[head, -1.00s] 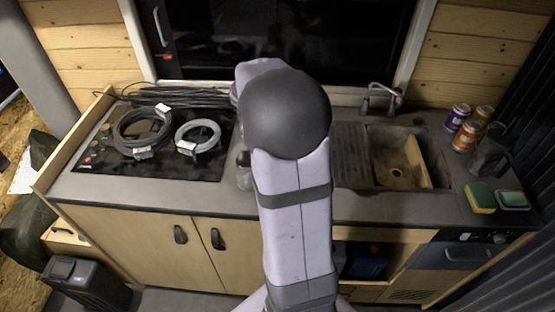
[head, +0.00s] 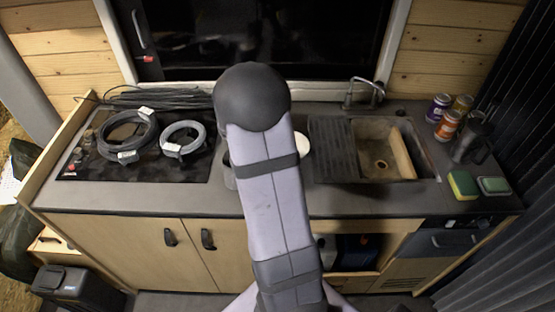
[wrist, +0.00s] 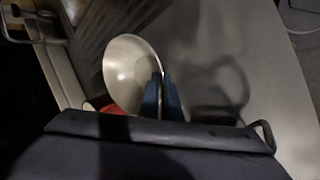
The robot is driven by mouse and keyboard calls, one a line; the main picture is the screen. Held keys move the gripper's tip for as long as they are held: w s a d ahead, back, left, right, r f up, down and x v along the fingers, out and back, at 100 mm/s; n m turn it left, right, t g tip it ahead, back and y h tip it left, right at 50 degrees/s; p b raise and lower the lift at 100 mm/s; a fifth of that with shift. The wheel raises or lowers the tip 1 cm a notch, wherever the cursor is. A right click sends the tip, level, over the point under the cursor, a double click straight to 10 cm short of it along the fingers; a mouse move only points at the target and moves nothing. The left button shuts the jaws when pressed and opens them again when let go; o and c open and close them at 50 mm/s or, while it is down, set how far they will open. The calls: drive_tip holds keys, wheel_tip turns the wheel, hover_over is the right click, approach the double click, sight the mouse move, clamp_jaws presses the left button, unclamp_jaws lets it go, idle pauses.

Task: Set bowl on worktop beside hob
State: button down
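In the wrist view my gripper (wrist: 161,97) has its blue fingers shut on the rim of a pale cream bowl (wrist: 126,70). The bowl is tilted, its inside facing the camera, and a shadow lies on the worktop (wrist: 235,40) to its right. In the head view my arm hides the gripper and most of the bowl; a pale edge of it (head: 303,145) shows right of the arm, by the draining board. The grey worktop (head: 130,198) carries the black hob (head: 190,173) at the left.
A dark cable coil (head: 127,135) and a grey coil (head: 184,138) lie on the hob, with more cable behind. The sink (head: 372,160) and ribbed draining board (head: 333,150) are right of my arm. Several cans, a dark jug (head: 470,142) and a sponge (head: 462,185) stand far right.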

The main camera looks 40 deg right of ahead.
drive_tip(key=shift+f, duration=0.6)
drive_tip(key=shift+f, duration=0.15)
drive_tip(key=c, duration=2)
unclamp_jaws()
drive_tip(key=shift+r, duration=0.2)
drive_tip(key=b+v, duration=0.2)
drive_tip(key=v, duration=1)
drive_tip(key=shift+f, duration=0.1)
